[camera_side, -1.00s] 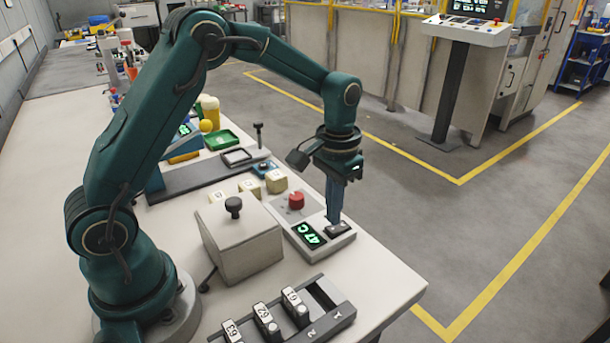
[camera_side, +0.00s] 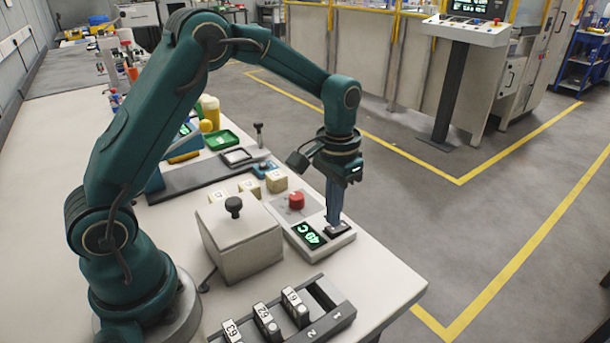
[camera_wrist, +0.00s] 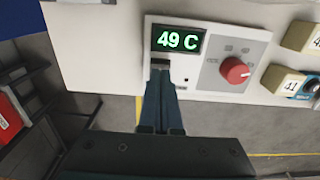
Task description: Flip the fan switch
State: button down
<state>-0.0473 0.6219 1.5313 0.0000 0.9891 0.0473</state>
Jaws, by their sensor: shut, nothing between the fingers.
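The control panel (camera_side: 322,246) is a light box with a green display (camera_side: 309,235), a red knob (camera_side: 296,201) and a small dark rocker switch (camera_side: 341,229). In the wrist view the display (camera_wrist: 179,39) reads 49 C. The red knob (camera_wrist: 235,70) is right of it. The dark switch (camera_wrist: 160,62) is just below the display and mostly hidden by my fingers. My gripper (camera_side: 333,223) is shut and empty, pointing down with its tips at the switch. In the wrist view my gripper (camera_wrist: 160,75) also covers it. I cannot tell whether the tips press it.
A grey box with a black knob (camera_side: 238,231) stands left of the panel. A rack with numbered pieces (camera_side: 325,307) lies in front. The table edge is close on the panel's right.

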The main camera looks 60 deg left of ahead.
jog(key=shift+f, duration=0.7)
dwell(0.3)
jog(key=shift+r, duration=3.55)
jog(key=s+d+r+t, duration=0.1)
jog(key=s+r+t, duration=0.2)
jog(key=s+r, duration=0.55)
jog(key=s+f+t, duration=0.2)
jog(key=s+f, duration=0.1)
jog(key=s, duration=0.5)
jog(key=shift+s+d+t, duration=0.2)
jog(key=shift+d+t, duration=0.05)
jog(key=shift+t, duration=0.05)
